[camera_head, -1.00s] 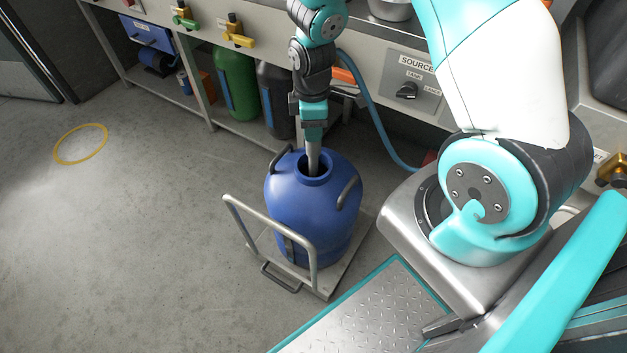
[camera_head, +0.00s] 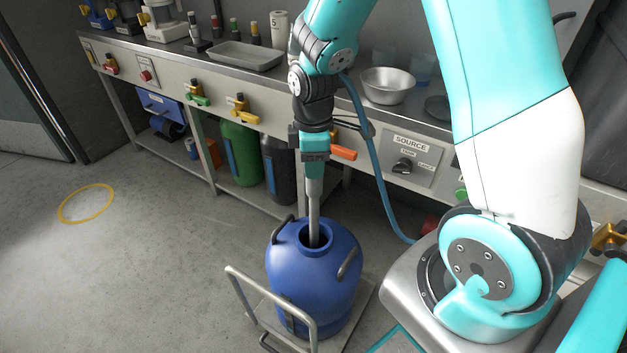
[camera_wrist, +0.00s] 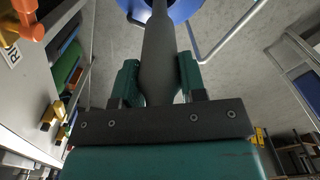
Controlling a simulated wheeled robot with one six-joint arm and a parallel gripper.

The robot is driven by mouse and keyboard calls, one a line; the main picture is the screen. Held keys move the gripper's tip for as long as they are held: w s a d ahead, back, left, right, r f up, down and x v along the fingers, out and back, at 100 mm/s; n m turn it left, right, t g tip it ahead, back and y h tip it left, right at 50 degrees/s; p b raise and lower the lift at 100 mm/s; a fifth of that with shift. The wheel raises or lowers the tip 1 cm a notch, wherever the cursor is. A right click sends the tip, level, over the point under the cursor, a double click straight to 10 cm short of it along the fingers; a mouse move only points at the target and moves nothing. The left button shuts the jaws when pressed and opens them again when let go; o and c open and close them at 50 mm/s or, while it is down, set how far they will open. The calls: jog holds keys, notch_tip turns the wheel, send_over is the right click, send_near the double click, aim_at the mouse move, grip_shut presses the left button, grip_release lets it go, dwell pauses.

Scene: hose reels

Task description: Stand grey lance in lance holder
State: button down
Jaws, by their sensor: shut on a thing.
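My gripper (camera_head: 313,152) is shut on the grey lance (camera_head: 314,205) above the blue drum (camera_head: 312,270). The lance hangs upright, and its lower end is inside the drum's open neck, so its tip is hidden. In the wrist view the lance (camera_wrist: 158,50) runs between the two green fingers of my gripper (camera_wrist: 158,80) towards the blue drum (camera_wrist: 182,8). I cannot make out a lance holder for certain in either view.
The drum stands on a trolley with a metal handle (camera_head: 235,282). Behind is a bench with a grey tray (camera_head: 235,56), a metal bowl (camera_head: 388,85) and valves. A blue hose (camera_head: 385,195) hangs right of my gripper. Floor at the left is clear.

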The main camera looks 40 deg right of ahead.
notch_tip(320, 180, up, 9)
jog(key=shift+r+p, duration=0.1)
jog(key=shift+p, duration=1.1)
notch_tip(320, 180, up, 24)
jog(key=p, duration=2.2)
jog(key=shift+p, duration=0.4)
